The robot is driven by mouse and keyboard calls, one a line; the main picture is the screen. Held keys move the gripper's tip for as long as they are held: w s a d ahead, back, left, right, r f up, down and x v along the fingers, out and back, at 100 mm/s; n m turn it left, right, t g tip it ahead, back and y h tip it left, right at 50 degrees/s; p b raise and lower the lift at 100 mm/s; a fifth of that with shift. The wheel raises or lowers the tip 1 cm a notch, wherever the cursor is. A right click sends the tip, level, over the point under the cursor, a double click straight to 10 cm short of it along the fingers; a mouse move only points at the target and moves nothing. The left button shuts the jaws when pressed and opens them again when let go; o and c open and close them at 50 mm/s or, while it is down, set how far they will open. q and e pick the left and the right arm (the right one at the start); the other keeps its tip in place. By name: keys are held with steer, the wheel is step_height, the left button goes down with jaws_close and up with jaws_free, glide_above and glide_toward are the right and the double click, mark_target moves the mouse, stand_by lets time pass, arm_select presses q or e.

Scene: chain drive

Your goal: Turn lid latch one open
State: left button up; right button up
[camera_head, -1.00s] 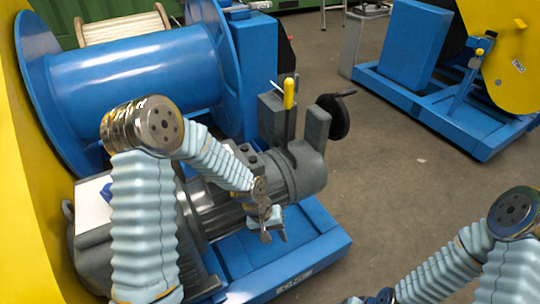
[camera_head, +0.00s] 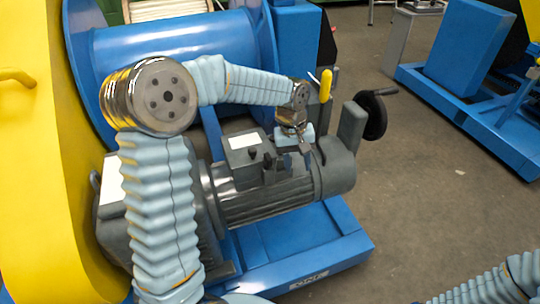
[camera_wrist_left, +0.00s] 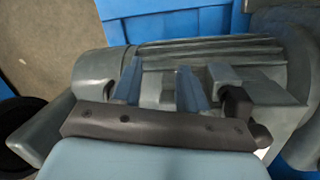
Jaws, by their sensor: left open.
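The grey motor (camera_head: 265,203) lies on a blue base, with a grey box and lid (camera_head: 241,142) on its top. Small black latches stand on the box's near-right side: one (camera_head: 252,154) and another (camera_head: 268,161). I cannot tell which is latch one. My left gripper (camera_head: 303,148) is over the motor, just right of the box, pointing down. In the left wrist view its two blue-grey fingers (camera_wrist_left: 159,88) are apart with nothing gripped between them. A black latch (camera_wrist_left: 238,101) shows just right of the fingers there. My right gripper is out of view.
A yellow-handled lever (camera_head: 326,85) and a black handwheel (camera_head: 371,115) stand close to the right of the left gripper. A large blue drum (camera_head: 165,45) is behind. The floor (camera_head: 430,180) at right is clear.

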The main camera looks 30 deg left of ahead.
mark_target(268, 156)
arm_select(q)
steer(key=s+a+r+n+y+b, duration=0.1)
steer(key=s+a+r+n, duration=0.15)
steer(key=r, duration=0.55)
steer(key=s+a+r+n+y, duration=0.1)
steer(key=a+r, duration=0.3)
steer(key=r, duration=0.4)
steer(key=f+b, duration=0.2)
steer(key=f, duration=1.1)
steer(key=shift+s+f, duration=0.1)
steer(key=shift+s, duration=0.1)
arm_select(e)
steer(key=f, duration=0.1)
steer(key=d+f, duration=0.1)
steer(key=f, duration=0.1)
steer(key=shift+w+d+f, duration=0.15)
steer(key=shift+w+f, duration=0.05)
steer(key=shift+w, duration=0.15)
arm_select(q)
jaws_close()
